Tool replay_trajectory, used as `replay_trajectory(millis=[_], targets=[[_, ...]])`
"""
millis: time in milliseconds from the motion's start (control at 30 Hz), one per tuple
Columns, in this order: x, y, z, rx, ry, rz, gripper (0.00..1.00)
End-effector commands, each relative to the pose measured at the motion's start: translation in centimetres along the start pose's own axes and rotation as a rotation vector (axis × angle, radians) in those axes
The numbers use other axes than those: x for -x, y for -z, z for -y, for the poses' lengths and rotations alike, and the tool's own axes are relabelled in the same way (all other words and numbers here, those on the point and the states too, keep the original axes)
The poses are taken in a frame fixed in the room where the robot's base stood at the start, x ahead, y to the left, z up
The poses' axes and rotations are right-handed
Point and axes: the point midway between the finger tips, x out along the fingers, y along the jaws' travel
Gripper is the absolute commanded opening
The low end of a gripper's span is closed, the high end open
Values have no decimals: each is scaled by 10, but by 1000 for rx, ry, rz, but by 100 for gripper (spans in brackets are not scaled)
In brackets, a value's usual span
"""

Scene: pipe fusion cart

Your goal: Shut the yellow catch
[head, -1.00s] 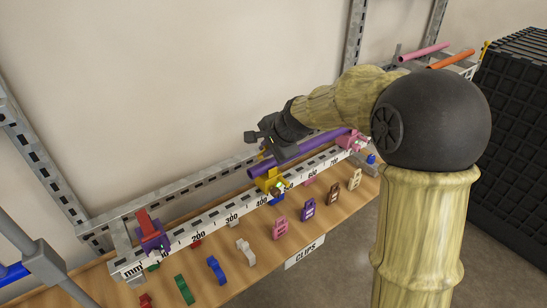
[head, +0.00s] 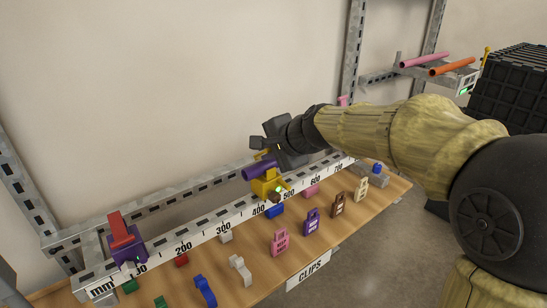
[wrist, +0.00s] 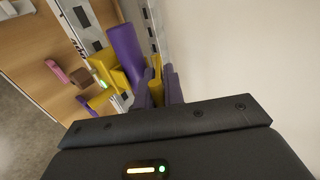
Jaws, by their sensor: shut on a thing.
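The yellow clamp (head: 268,186) stands on the rail at about the 450 mark, with the purple pipe (head: 257,172) lying in it. The yellow catch (wrist: 156,72) rises behind the pipe; a bit of it shows above the pipe in the head view (head: 264,153). My gripper (head: 268,148) is beside the pipe. In the wrist view, its two fingers (wrist: 164,88) are shut on the yellow catch. The yellow clamp body (wrist: 104,67) and the pipe (wrist: 124,48) are to the left of the fingers there. My gripper hides part of the catch and the pipe.
A purple clamp (head: 128,252) with a raised red catch (head: 121,231) stands at the rail's left end. Several clips, including a tan one (head: 361,189), stand on the wooden shelf (head: 255,285). The grey wall (head: 150,90) is close behind the rail.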

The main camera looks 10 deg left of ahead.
Motion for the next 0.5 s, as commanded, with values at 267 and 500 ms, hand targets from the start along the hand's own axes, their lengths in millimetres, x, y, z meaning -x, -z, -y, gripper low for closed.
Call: replay_trajectory(millis=[267, 500], targets=[[0, -2, 0, 1, 6, 3, 0], [0, -2, 0, 1, 6, 3, 16]])
